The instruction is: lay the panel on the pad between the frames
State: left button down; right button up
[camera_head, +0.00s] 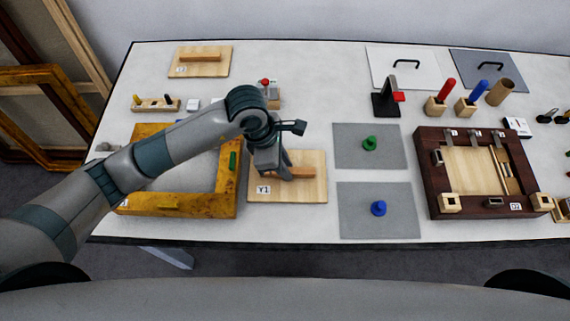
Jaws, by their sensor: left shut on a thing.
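The light wood panel labelled Y1 (312,190) is just right of the gilt frame (150,203), its right edge close to the grey squares. My left gripper (284,172) is shut on the panel's wooden bar handle and partly hides it. I cannot tell whether the panel touches the surface below. Between the gilt frame and the dark frame (436,190) are two flat grey squares, one with a green knob (350,155) and one with a blue knob (352,222). I cannot tell which thing is the pad. My right gripper is not in view.
Another wood panel with a bar handle (183,68) lies at the back left. White (385,60) and grey (470,60) handled plates lie at the back right. A black stand (384,103) and blocks with red and blue pegs stand before them. My left arm covers part of the gilt frame.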

pick_arm(q)
jog(key=shift+f, duration=0.15)
jog(key=c, duration=1.6)
grip_release()
jog(key=shift+c, duration=0.2)
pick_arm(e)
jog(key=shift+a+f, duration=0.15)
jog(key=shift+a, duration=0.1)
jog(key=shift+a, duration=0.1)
pick_arm(q)
jog(key=shift+r, duration=0.2)
